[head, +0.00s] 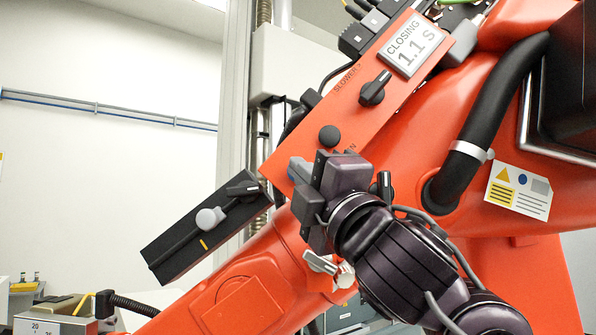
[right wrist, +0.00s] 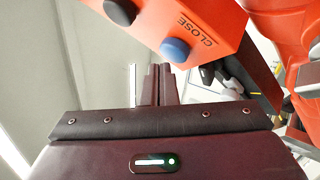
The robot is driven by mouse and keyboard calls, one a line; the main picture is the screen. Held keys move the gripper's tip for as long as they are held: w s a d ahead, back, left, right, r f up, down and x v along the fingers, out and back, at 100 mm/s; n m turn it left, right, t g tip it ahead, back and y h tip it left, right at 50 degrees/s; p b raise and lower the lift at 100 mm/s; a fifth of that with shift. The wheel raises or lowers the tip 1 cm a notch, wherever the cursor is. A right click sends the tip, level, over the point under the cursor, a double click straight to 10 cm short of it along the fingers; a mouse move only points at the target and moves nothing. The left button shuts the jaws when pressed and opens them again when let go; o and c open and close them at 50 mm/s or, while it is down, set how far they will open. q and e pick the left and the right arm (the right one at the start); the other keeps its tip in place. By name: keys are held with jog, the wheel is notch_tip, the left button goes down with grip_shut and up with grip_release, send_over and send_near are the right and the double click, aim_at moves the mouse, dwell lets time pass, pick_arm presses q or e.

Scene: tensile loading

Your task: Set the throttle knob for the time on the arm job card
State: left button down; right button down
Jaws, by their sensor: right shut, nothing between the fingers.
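The throttle knob (head: 375,88) is black with a light pointer line and sits on an orange panel (head: 350,118), near the word SLOWER. Above it a grey display (head: 412,45) reads CLOSING 1.1 S. My right gripper (head: 318,172) is at the panel's lower end, well below the knob. Its fingers (right wrist: 160,72) look together and empty in the right wrist view, near a blue button (right wrist: 174,50) marked CLOSE; contact cannot be told. A black button (head: 330,136) lies between knob and gripper. No card is clearly readable as the arm job card. My left gripper is out of view.
A black box with a grey knob (head: 208,219) juts out at left. A silver lever (head: 320,263) is below my gripper. A black hose (head: 487,110) and a label with a yellow triangle (head: 519,191) are at right.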

jog(key=shift+w, duration=0.7)
dwell(2.4)
jog(key=shift+s, duration=0.15)
dwell(1.8)
jog(key=shift+s, duration=0.7)
jog(key=shift+s, duration=0.15)
jog(key=s, duration=0.4)
jog(key=shift+s+a, duration=0.2)
jog(key=shift+s, duration=0.2)
